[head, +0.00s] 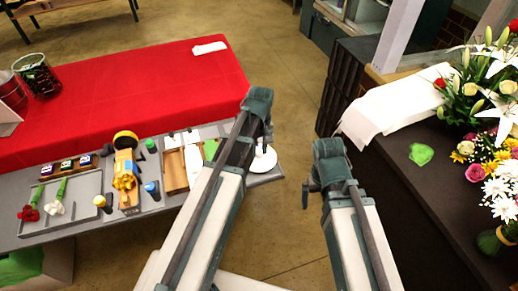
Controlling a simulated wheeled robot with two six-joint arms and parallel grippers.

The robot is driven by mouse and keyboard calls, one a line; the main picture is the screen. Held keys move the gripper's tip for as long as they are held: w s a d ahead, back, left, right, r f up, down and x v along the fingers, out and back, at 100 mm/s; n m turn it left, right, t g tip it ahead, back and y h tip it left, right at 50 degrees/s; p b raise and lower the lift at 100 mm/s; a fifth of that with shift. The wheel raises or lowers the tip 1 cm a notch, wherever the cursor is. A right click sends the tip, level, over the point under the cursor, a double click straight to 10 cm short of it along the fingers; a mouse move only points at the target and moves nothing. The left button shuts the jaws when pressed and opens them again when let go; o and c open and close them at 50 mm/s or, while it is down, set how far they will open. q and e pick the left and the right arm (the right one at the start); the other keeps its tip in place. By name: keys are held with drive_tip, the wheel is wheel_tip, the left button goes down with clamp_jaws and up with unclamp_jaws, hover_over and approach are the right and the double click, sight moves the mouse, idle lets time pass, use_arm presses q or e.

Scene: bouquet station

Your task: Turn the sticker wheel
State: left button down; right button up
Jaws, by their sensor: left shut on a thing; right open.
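A white round disc, which looks like the sticker wheel (266,163), lies at the right end of the grey work table. My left arm reaches over the table, and my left gripper (264,146) points down right above the disc. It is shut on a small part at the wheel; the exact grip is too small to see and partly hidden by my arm. My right gripper (307,196) is open and empty, hanging over the floor between the table and the dark counter.
The grey table (110,222) holds a tray with flowers (84,228), a yellow ribbon stand (126,180), small bottles and a wooden box (176,172). A red-covered table (130,95) stands behind. A dark counter (420,190) with flowers is at the right. Open floor lies between.

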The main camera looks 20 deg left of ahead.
sight(260, 151)
use_arm(q)
drive_tip(key=shift+n, duration=0.5)
drive_tip(key=c, duration=0.8)
unclamp_jaws()
wheel_tip(260, 151, up, 14)
drive_tip(key=p, duration=1.3)
drive_tip(key=shift+w+d+f+p, duration=0.1)
drive_tip(key=shift+p, duration=0.3)
